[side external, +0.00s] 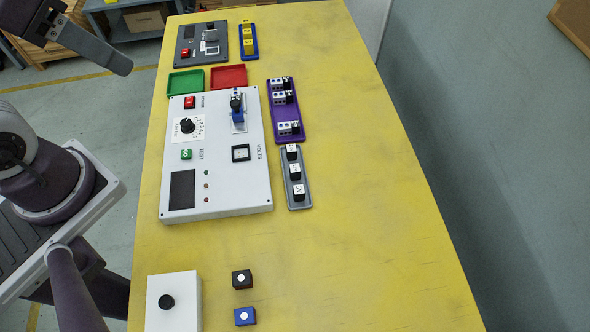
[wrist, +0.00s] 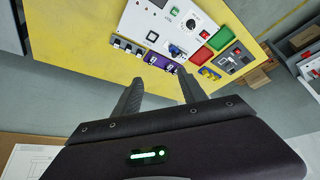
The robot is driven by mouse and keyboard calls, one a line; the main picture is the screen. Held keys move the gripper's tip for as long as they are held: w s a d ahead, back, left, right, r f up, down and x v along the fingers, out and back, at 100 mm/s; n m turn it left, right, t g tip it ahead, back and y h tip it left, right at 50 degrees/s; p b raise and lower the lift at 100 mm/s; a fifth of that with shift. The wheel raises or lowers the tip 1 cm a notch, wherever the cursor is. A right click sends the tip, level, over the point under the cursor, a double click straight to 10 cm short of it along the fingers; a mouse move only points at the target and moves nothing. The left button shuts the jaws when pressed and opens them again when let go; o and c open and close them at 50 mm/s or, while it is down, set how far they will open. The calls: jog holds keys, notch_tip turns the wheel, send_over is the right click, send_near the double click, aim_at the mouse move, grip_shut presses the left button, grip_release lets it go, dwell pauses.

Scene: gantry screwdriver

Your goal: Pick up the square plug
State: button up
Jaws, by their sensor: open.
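I cannot tell for certain which piece is the square plug. A dark cube with a white dot (side external: 241,279) and a blue cube with a white dot (side external: 245,316) stand on the near part of the table. Black pieces with white tops sit in a grey tray (side external: 291,207). Small black-and-white pieces sit in a purple tray (side external: 291,132). My gripper (wrist: 160,76) is open and empty in the wrist view, high above and apart from the pieces. Its end shows only partly at the top left of the side view.
A white test panel (side external: 226,200) with a knob, buttons and a square socket (side external: 240,153) lies mid-table. A white box with a black knob (side external: 184,315) is near. Green (side external: 186,82) and red (side external: 229,76) trays and a dark panel are farther back. The right side is clear.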

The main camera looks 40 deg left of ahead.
jog(key=w+d+f+n+g, duration=0.1)
jog(key=w+d+n, duration=0.15)
jog(key=w, duration=0.45)
jog(key=n+g, duration=0.4)
jog(key=n, duration=0.1)
send_over(295, 168)
jog(key=a, duration=0.1)
notch_tip(295, 168, down, 23)
jog(key=shift+n, duration=0.65)
jog(key=f, duration=0.8)
jog(key=d+f, duration=0.1)
jog(key=f, duration=0.3)
jog(key=shift+f, duration=0.15)
grip_shut()
